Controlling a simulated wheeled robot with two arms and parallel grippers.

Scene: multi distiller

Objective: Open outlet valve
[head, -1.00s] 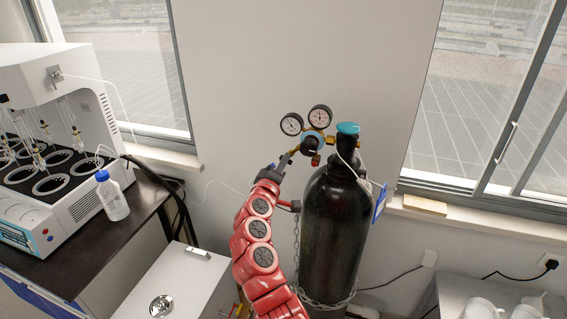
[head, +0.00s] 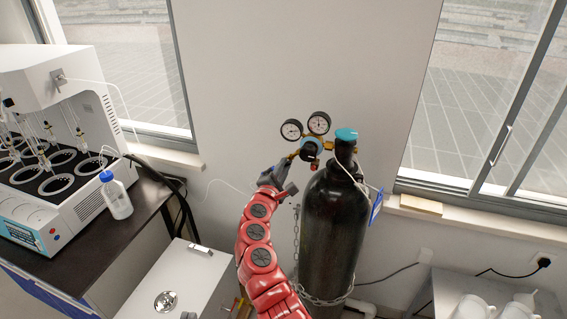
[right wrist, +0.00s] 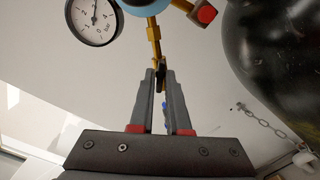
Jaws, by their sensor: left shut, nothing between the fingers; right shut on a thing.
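The gas regulator (head: 311,148) sits beside the top of the dark cylinder (head: 333,215), with two round gauges above it. My right gripper (head: 268,177), on the red arm, is at the outlet valve on the regulator's lower left side. In the right wrist view, the gripper (right wrist: 163,85) is shut on the small dark outlet valve (right wrist: 161,72), below a brass stem (right wrist: 154,32). The fingers hide part of the valve, so its exact angle is hard to tell. My left gripper cannot be made out.
The cylinder stands close to the right of my arm, with a chain (head: 325,299) around it. A white cabinet (head: 185,265) stands at lower left. A dark bench (head: 118,235) carries the distiller (head: 75,190) and a blue-capped bottle (head: 117,196). Bare wall lies behind the regulator.

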